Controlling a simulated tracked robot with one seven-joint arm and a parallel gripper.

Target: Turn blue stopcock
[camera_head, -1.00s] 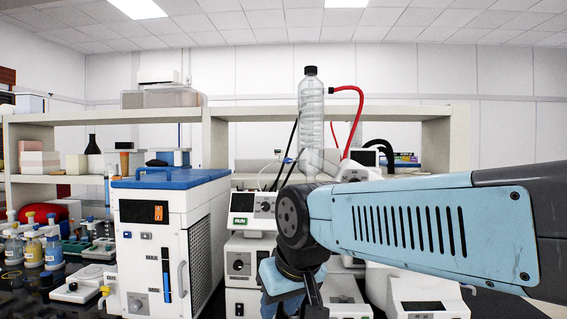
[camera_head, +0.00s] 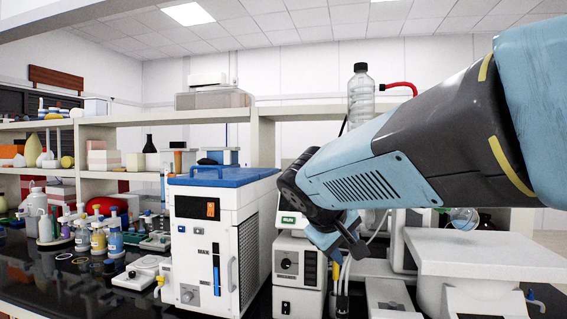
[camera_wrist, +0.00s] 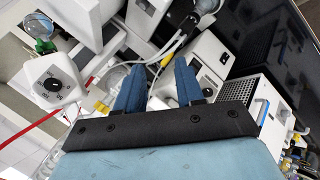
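I cannot make out a blue stopcock for certain in either view. A small blue part (camera_head: 531,294) shows at the lower right edge of the bench in the head view, too small to identify. My gripper (camera_wrist: 158,66) shows in the wrist view with its two blue fingers apart and nothing between them. In the head view my gripper (camera_head: 348,246) hangs in front of the white instruments, tilted downward. Hoses and glassware lie beyond the fingertips in the wrist view. My arm hides part of the bench behind it.
A white unit with a blue lid (camera_head: 222,177) stands left of my gripper. A clear bottle (camera_head: 360,97) stands on the shelf behind. Wash bottles (camera_head: 115,236) crowd the left bench. A white platform (camera_head: 480,254) is at right, with round glassware (camera_head: 464,218) behind it.

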